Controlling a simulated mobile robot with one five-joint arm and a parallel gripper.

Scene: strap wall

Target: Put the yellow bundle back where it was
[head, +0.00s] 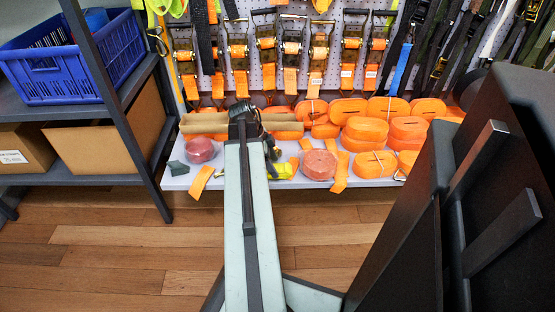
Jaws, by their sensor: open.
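A small yellow bundle (280,171) lies on the white bottom shelf (330,184) of the strap wall, close to its front edge and just right of my arm. My arm reaches forward from the bottom of the view, and my gripper (248,122) is above the shelf, farther back than the bundle and to its upper left. The gripper is open. Its fingertips are dark and hard to make out against the straps. The arm and wrist hide part of the shelf left of the bundle.
Orange strap rolls (366,130) crowd the shelf's back and right. Reddish rolls (201,150) lie in front on both sides. A tan bar (203,124) crosses behind the wrist. Ratchet straps (266,50) hang above. A dark rack with a blue crate (60,70) stands left.

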